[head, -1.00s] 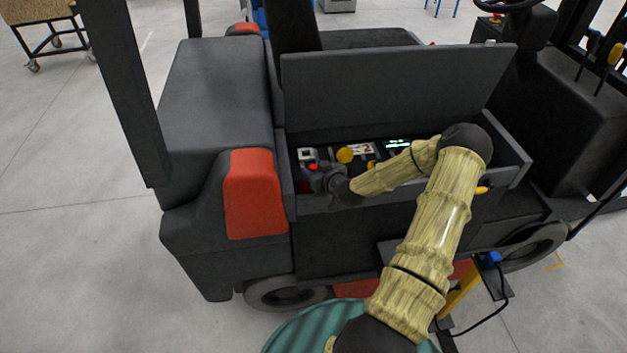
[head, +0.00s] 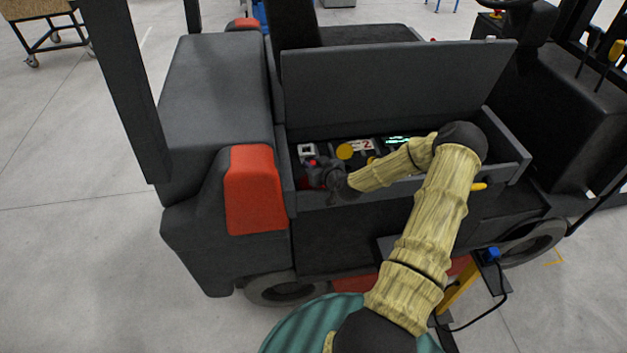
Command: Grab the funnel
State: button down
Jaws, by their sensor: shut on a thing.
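My gripper (head: 318,174) is down inside the left end of the open bin (head: 506,172) on the dark vehicle. It is small and dark here, and its wrist covers much of what it holds. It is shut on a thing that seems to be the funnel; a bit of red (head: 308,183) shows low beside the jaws. The funnel's full shape is hidden, and I cannot tell whether it touches the bin floor.
The bin's raised lid (head: 395,90) stands behind my arm. A yellow round thing (head: 344,152), a white card marked 2 (head: 363,146) and a lit display (head: 397,141) are in the bin. The bin's front wall runs under my forearm. A red corner panel (head: 255,190) is at left.

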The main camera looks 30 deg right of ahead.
jog(key=shift+r, duration=0.15)
notch_tip(320, 180, up, 8)
jog(key=b, duration=0.3)
jog(key=shift+r+b, duration=0.15)
jog(key=shift+b, duration=0.15)
jog(key=shift+r, duration=0.75)
